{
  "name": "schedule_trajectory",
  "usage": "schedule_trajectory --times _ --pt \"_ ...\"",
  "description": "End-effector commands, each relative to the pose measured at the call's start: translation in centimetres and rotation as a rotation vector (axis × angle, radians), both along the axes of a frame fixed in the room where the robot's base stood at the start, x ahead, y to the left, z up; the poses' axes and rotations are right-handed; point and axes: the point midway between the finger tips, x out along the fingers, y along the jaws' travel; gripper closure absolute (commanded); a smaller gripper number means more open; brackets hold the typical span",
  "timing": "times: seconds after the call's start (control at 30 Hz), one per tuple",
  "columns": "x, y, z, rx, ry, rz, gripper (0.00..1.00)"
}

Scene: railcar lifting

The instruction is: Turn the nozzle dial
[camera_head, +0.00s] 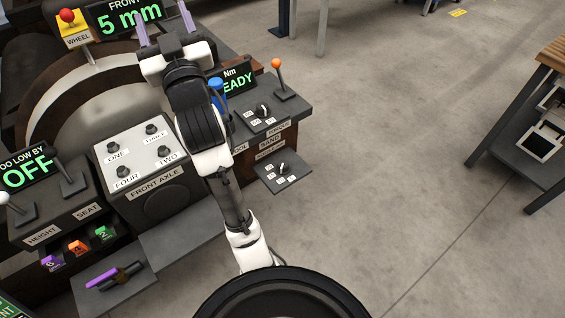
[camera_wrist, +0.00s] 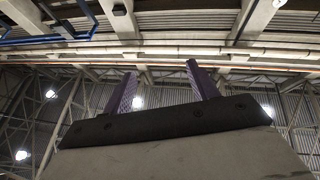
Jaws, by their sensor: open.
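My gripper (camera_head: 163,20) is raised near the top of the head view, its two purple fingers apart and empty. The fingers also show in the wrist view (camera_wrist: 160,72), pointing up toward the roof. Two small dark dials with white marks stand to the right of my arm. One dial (camera_head: 262,110) is on the upper panel beside the green-lit display. The other dial (camera_head: 283,168) is on a lower, jutting panel. The labels around them are too small to tell surely which is the nozzle dial. My gripper is away from both, up and to their left.
An orange-knobbed lever (camera_head: 277,65) stands behind the upper dial. A blue object (camera_head: 217,88) is partly hidden by my arm. The FRONT AXLE panel (camera_head: 150,160) lies left of my arm. A dark-framed bench (camera_head: 520,130) stands far right; the floor between is clear.

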Motion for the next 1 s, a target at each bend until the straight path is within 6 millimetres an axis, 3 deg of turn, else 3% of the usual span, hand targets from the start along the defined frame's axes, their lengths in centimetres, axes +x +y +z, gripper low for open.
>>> schedule_trajectory --times 0.03,0.1,0.2,0.3,0.4,0.5,0.6,0.7,0.83,1.0 --pt "3.7 -3.5 -4.0 -0.039 0.135 -0.086 0.41" --pt "7.8 -7.7 -9.5 -0.090 0.336 -0.174 0.41" --pt "12.0 -12.3 -17.6 -0.167 0.633 -0.239 0.41" --pt "14.6 -14.2 -25.1 -0.283 0.927 -0.224 0.41" --pt "15.7 -14.3 -30.7 -0.425 1.172 -0.167 0.41" --pt "15.5 -15.1 -35.4 -0.572 1.393 -0.113 0.41" --pt "14.5 -16.8 -38.6 -0.686 1.577 -0.074 0.41" --pt "13.4 -18.5 -40.5 -0.760 1.713 -0.048 0.41" --pt "12.4 -20.2 -41.7 -0.812 1.822 -0.031 0.41" --pt "12.0 -20.6 -42.9 -0.829 1.858 -0.022 0.41"
